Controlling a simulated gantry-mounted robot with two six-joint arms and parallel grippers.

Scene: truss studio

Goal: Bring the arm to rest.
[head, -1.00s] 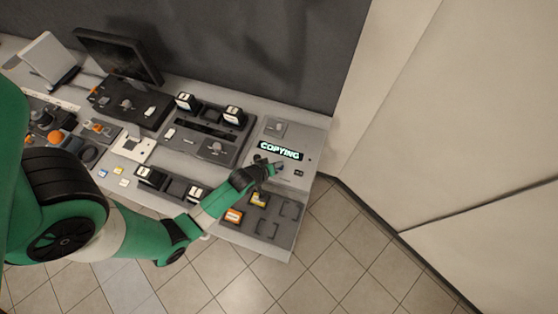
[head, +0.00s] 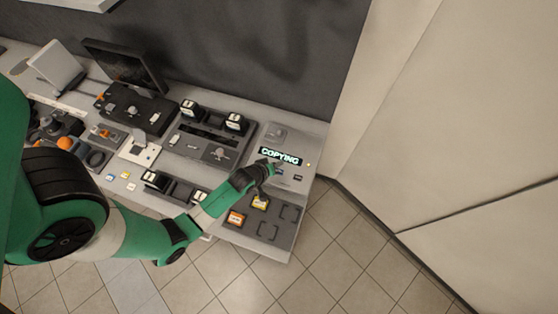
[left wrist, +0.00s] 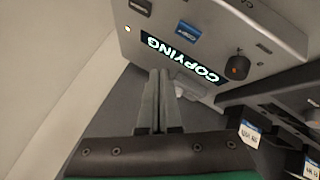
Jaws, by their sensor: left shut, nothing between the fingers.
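My left arm reaches in from the left across the console in the head view. My left gripper (head: 268,167) is shut and empty. It is over the right end of the grey console (head: 312,140), just below the lit display reading COPYING (head: 280,156). In the left wrist view the shut fingers (left wrist: 158,100) point toward the panel, with the display (left wrist: 182,60) beyond them. I cannot tell whether the fingertips touch the panel. My right gripper is not in view.
Orange and yellow cartridges (head: 236,217) lie in slots at the console's lower right. A dark monitor (head: 124,66) stands at the back left. A blue COPY button (left wrist: 187,34) and a knob (left wrist: 237,67) are on the panel. Tiled floor (head: 340,235) is clear at right.

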